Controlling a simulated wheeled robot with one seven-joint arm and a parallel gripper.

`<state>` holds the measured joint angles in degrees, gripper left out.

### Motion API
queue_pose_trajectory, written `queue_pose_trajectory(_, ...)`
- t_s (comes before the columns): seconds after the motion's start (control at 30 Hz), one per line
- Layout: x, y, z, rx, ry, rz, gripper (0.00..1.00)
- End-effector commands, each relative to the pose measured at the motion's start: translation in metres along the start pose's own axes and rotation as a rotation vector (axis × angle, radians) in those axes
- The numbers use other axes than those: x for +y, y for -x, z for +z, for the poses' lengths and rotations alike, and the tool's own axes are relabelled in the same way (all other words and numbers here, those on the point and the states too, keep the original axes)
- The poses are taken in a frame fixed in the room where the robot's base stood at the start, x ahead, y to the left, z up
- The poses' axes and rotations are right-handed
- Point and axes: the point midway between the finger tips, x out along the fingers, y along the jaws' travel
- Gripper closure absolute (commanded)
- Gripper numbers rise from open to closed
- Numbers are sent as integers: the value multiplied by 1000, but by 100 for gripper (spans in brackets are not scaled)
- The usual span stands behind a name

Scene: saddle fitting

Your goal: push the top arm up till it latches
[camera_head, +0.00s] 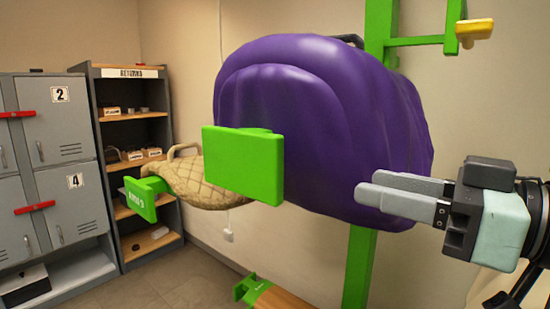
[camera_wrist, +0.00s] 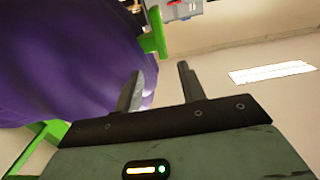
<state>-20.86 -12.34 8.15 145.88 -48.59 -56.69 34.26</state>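A large purple padded saddle-like cover (camera_head: 320,120) hangs over a support on the green upright post (camera_head: 360,265). A green end plate (camera_head: 243,165) shows at its front; the arm behind it is hidden by the purple cover. Another green bracket (camera_head: 415,41) with a yellow piece (camera_head: 474,31) is at the upper right; I cannot tell which is the top arm or see a latch clearly. My gripper (camera_head: 364,187) is at the right, pointing left, in front of the purple cover. In the wrist view its fingers (camera_wrist: 160,75) are apart with nothing between them.
A tan quilted pad (camera_head: 205,183) rests on a lower arm with a green plate (camera_head: 140,200). Another green-ended arm (camera_head: 265,295) is at the bottom. Grey lockers (camera_head: 60,130) and a shelf (camera_head: 135,115) stand at the left. The floor (camera_head: 175,285) between is clear.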

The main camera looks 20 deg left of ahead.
Motion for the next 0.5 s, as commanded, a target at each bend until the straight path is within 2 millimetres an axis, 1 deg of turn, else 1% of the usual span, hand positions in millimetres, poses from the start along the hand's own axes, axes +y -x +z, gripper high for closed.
queue_pose_trajectory(0.03, 0, -7, -5, -4, -5, -2, 60)
queue_pose_trajectory(0.1, 0, -16, -5, -6, -6, -1, 60)
queue_pose_trajectory(0.5, -1, -47, -5, -5, -4, 0, 60)
